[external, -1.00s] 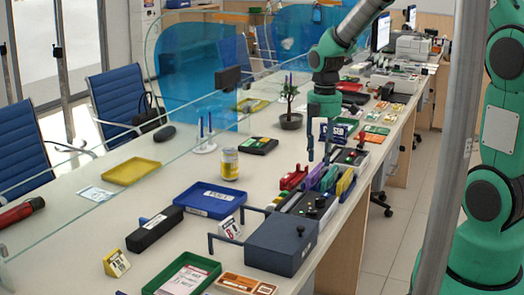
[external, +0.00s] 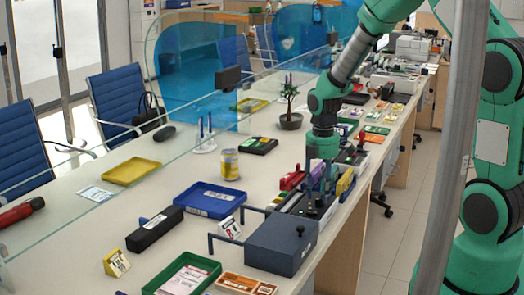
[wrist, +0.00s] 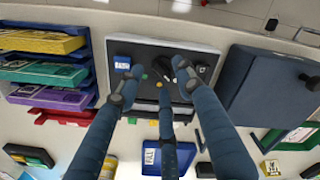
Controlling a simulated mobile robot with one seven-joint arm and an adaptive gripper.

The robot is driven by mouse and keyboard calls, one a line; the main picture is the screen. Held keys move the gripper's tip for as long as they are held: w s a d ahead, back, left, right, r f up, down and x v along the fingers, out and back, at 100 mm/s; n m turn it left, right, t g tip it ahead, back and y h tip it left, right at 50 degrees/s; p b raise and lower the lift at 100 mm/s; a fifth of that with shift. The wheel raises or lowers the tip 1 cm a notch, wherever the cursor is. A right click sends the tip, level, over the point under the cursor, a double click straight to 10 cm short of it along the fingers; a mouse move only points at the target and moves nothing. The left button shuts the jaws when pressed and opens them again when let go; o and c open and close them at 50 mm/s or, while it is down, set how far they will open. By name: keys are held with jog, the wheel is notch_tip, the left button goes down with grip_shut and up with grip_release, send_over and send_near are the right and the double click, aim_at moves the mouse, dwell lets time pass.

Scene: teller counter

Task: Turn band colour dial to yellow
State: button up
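The dark control panel (wrist: 148,52) lies below my gripper in the wrist view. Small yellow, orange and green marks (wrist: 145,76) show on it between the fingers. A dark round knob (wrist: 203,71) with a pale mark sits at the right, partly behind a finger; I cannot tell whether it is the band colour dial or where it points. My gripper (wrist: 155,78) has its fingers spread over the panel, with nothing visibly held. In the external view my gripper (external: 319,184) points down, low over the panel, and hides most of it.
A dark blue box (external: 281,246) with a knob stands beside the panel. On the panel's other side is a rack of coloured trays, including a yellow one (wrist: 45,42). A blue tray (external: 211,199) and a can (external: 229,164) stand on the counter. A glass screen runs behind.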

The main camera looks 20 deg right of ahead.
jog(key=shift+f, duration=0.7)
grip_shut()
jog(key=shift+m, duration=0.4)
jog(key=m+p, duration=0.3)
jog(key=m, duration=0.1)
jog(key=shift+d+r, duration=0.1)
jog(key=shift+d, duration=0.05)
jog(key=m+p, duration=0.2)
jog(key=m, duration=0.3)
jog(key=shift+s, duration=0.1)
